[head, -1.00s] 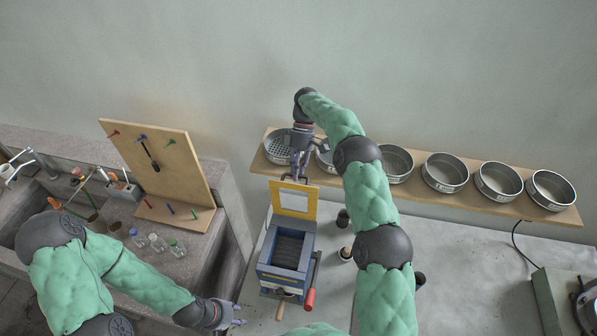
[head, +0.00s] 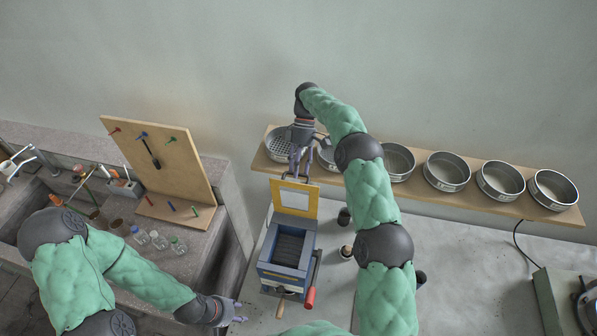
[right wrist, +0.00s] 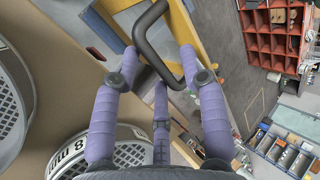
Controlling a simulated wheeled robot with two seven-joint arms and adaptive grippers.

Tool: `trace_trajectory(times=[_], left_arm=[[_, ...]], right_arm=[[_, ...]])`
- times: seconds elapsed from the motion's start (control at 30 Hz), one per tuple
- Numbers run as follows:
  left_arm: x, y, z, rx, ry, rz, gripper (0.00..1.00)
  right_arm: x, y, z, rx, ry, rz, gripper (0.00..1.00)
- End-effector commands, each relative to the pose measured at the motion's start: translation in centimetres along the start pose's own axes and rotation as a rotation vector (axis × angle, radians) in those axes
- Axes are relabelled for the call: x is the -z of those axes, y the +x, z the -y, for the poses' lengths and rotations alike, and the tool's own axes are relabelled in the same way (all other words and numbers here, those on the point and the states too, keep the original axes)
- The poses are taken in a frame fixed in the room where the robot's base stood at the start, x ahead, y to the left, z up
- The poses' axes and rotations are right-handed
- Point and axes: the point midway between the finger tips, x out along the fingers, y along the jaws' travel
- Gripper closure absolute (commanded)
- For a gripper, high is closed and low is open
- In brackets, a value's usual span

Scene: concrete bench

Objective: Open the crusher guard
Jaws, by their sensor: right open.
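The crusher (head: 286,250) is a blue box on the bench, with a dark ribbed chamber exposed at its top. Its yellow-framed guard (head: 294,198) with a clear pane stands raised at the back of the box. In the right wrist view the guard's black bar handle (right wrist: 143,38) lies between the spread purple fingers of my right gripper (right wrist: 158,62). My right gripper (head: 299,170) is open at the guard's top edge; I cannot tell whether it touches the handle. My left gripper (head: 238,313) is low, left of the crusher, and its finger opening is unclear.
A wooden shelf (head: 520,207) with several round sieves (head: 446,172) runs along the wall behind the crusher. A red-handled crank (head: 310,296) is on the crusher's right side. A tool board (head: 165,165) and small bottles stand on the left bench.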

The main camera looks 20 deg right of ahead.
Motion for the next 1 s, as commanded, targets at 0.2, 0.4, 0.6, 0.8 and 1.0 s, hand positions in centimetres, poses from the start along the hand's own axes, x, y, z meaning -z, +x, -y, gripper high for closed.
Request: trace_trajectory(times=[0.2, 0.4, 0.6, 0.8, 1.0], left_arm=[[0.0, 0.0, 0.0, 0.0, 0.0, 0.0, 0.6], [0.0, 0.0, 0.0, 0.0, 0.0, 0.0, 0.6], [0.0, 0.0, 0.0, 0.0, 0.0, 0.0, 0.6], [0.0, 0.0, 0.0, 0.0, 0.0, 0.0, 0.6], [0.0, 0.5, 0.2, 0.0, 0.0, 0.0, 0.6]], right_arm=[[-0.1, -3.5, 2.5, -0.003, -0.001, -0.003, 0.57], [-0.1, -5.5, 4.1, 0.0, 0.001, -0.001, 0.57], [-0.2, -6.1, 4.6, 0.002, 0.002, 0.0, 0.57], [-0.2, -6.1, 4.6, 0.002, 0.002, 0.0, 0.57], [-0.1, -6.0, 4.3, -0.033, 0.065, 0.006, 1.0]])
